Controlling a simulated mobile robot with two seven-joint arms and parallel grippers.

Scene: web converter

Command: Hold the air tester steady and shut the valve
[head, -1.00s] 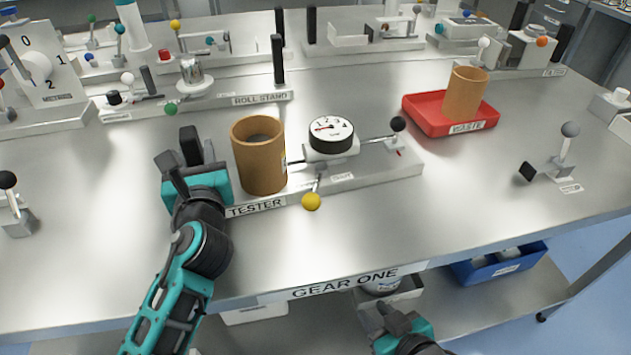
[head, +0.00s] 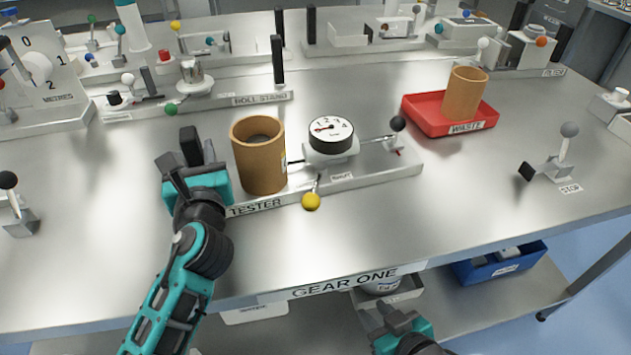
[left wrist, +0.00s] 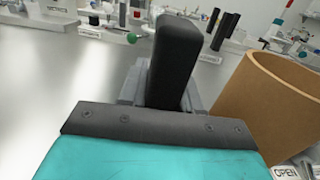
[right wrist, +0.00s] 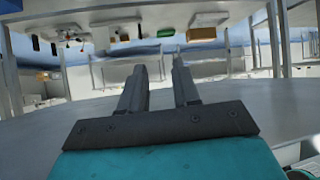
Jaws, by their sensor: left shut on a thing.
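The air tester (head: 385,178) is a long metal base near the table's front, labelled TESTER. It carries a brown tube (head: 262,178), a round gauge (head: 331,133) with a red needle, a lever with a yellow ball (head: 311,201) and one with a black ball (head: 397,123). My left gripper (head: 195,160) is at the tester's left end, shut on an upright black post (left wrist: 175,60) left of the tube. My right gripper (head: 392,318) is open and empty below the table's front edge; its parted fingers show in the right wrist view (right wrist: 159,88).
A red waste tray (head: 425,117) with a brown roll (head: 465,95) stands right of the tester. A stop lever (head: 562,150) is at the far right. The roll stand (head: 225,103) is behind. Bare tabletop lies in front of the tester. A blue bin (head: 495,268) is below.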

